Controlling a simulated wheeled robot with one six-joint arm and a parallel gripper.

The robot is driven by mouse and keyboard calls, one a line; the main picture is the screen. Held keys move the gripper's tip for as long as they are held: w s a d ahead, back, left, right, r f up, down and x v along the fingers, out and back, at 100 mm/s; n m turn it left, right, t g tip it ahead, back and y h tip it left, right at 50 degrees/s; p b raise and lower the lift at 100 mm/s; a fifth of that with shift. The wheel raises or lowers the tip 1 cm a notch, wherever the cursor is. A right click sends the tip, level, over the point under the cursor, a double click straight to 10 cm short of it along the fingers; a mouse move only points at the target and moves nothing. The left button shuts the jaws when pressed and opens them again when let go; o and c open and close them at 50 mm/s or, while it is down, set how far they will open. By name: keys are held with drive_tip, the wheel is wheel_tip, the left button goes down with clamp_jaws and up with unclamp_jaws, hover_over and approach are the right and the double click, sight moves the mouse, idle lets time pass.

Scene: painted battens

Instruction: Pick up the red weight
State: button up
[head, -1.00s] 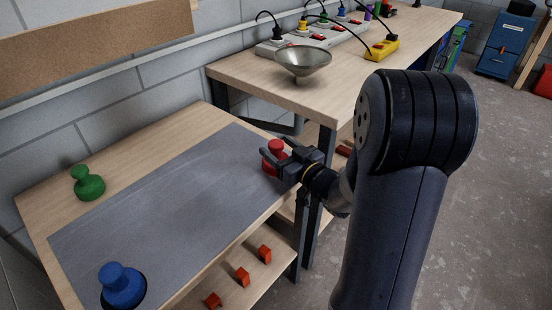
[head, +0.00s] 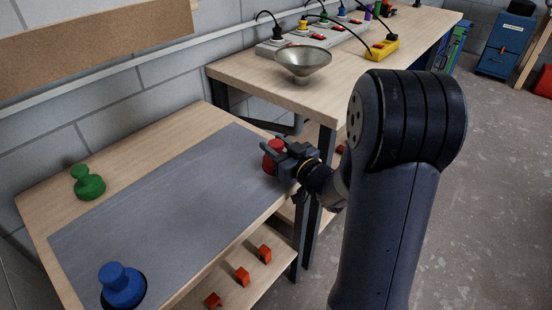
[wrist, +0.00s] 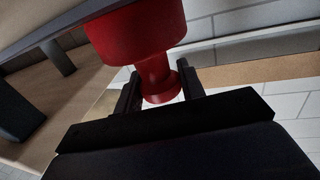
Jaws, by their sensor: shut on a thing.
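The red weight (head: 271,161) is near the right end of the grey mat (head: 170,190) on the low bench. My gripper (head: 276,152) reaches it from the right and is shut on it. In the wrist view, the red weight (wrist: 140,35) has its narrow neck and knob between the two fingers of my gripper (wrist: 160,90), with the wide body beyond them. The fingers partly hide the weight in the head view. I cannot tell whether its base touches the mat.
A blue weight (head: 122,287) stands at the mat's near left and a green weight (head: 88,184) on the bare wood at the back. Small orange-red blocks (head: 243,277) lie on the lower shelf. A metal bowl (head: 303,63) sits on the higher bench to the right.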

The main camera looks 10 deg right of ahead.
clamp_jaws()
drive_tip(key=shift+r, duration=0.15)
